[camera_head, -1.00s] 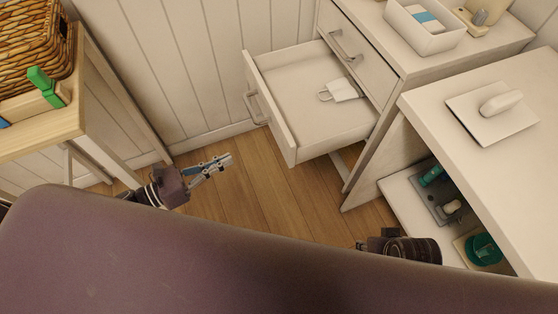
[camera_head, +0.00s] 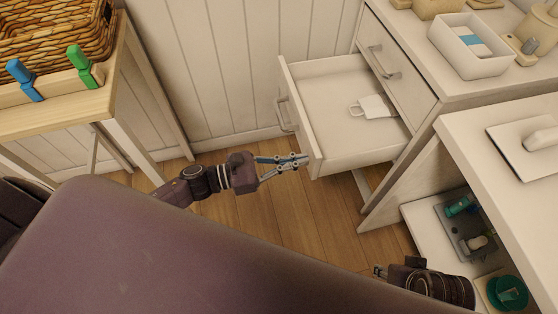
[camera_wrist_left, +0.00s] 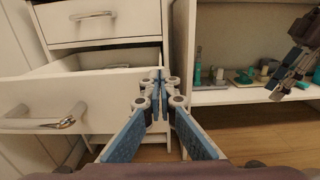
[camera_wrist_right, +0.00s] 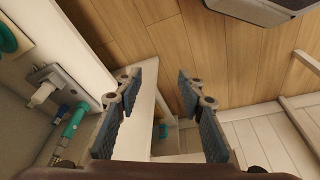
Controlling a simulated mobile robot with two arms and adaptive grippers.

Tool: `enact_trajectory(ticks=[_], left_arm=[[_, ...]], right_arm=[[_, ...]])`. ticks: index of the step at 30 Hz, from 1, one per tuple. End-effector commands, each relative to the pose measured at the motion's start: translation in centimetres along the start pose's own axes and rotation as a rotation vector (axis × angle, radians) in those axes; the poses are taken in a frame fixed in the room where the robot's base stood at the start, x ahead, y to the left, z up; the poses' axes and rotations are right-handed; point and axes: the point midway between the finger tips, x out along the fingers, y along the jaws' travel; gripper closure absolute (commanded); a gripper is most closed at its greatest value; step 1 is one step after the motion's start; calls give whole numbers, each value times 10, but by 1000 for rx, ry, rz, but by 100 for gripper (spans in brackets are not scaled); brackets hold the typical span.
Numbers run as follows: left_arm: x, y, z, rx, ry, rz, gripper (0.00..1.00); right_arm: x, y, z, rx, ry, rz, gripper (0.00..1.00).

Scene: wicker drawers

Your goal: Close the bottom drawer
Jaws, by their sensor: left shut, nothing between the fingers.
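The bottom drawer (camera_head: 350,105) of the white cabinet is pulled out in the head view, with a small white tag-like item (camera_head: 372,107) lying inside. Its front carries a metal handle (camera_head: 284,113). My left gripper (camera_head: 303,160) is shut and empty, its tips at the near right end of the drawer front. The left wrist view shows the drawer front (camera_wrist_left: 100,102) just beyond the fingertips (camera_wrist_left: 158,75); I cannot tell whether they touch. My right gripper (camera_wrist_right: 158,82) is open and empty in the right wrist view; in the head view its fingers are mostly hidden.
A closed upper drawer (camera_head: 396,72) sits above the open one. A white desk (camera_head: 480,135) with a lower shelf (camera_head: 415,212) stands at right. A wooden table (camera_head: 60,115) with a wicker basket stands at left. Wooden floor (camera_head: 300,220) is free below the drawer.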

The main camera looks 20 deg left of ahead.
Motion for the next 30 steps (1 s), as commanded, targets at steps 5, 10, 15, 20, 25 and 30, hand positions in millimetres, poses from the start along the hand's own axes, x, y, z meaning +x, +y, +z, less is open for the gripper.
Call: enact_trajectory(ticks=[5,10,15,20,25,30], left_arm=[[13,0,0,-1,1,1,100],[15,0,-1,-1,1,1,100],[15,0,-1,-1,1,1,100],[18,0,-1,-1,0,0,100],[35,0,-1,1,-3,0,100],[70,0,-2,1,-5,-1,100]], right_arm=[[0,0,0,0,1,0,64],[0,0,0,0,1,0,64],[1,0,0,0,0,0,64],[2,0,1,0,-3,0,64],[-17,0,-1,0,12,0,64],[-33,1,1,2,19,2,64]])
